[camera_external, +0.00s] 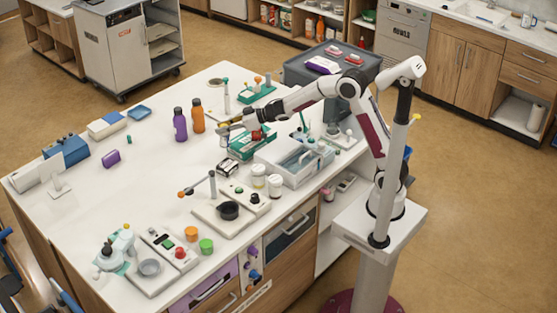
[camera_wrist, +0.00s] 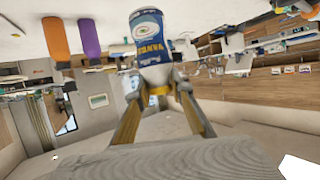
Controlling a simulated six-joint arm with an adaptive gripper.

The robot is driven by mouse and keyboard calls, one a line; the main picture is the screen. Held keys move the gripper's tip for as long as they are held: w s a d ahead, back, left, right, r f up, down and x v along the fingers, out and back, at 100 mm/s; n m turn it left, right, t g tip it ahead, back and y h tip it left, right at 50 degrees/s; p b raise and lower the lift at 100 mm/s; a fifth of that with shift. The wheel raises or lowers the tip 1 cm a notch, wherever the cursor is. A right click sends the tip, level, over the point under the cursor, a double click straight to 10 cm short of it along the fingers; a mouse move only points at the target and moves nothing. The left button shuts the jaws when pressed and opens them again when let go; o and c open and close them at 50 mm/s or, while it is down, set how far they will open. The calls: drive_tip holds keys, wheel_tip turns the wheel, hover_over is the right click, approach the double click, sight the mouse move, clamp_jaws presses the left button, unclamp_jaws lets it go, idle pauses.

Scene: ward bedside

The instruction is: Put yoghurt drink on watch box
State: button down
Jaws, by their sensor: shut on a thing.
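The yoghurt drink (camera_wrist: 152,38), a blue and white container with a round logo and lettering, is between the fingertips of my gripper (camera_wrist: 160,92) in the wrist view. My gripper is shut on it. In the external view my gripper (camera_external: 232,129) is over the white worktop, right of the bottles; the drink is too small to make out clearly there. A small dark box with a pale frame (camera_external: 228,167), possibly the watch box, lies on the worktop just in front of my gripper; I cannot tell for sure.
A purple bottle (camera_external: 180,125) and an orange bottle (camera_external: 198,116) stand left of my gripper. A green tray (camera_external: 243,150) and a grey-white open crate (camera_external: 290,165) are close by on the right. White jars (camera_external: 259,176) stand in front.

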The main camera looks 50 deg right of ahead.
sight(228, 145)
drive_tip(key=shift+f, duration=2.9)
drive_tip(key=shift+f, duration=1.9)
drive_tip(key=shift+f, duration=0.15)
drive_tip(key=c, duration=1.8)
unclamp_jaws()
drive_tip(key=shift+r, duration=0.2)
drive_tip(key=shift+v, duration=6)
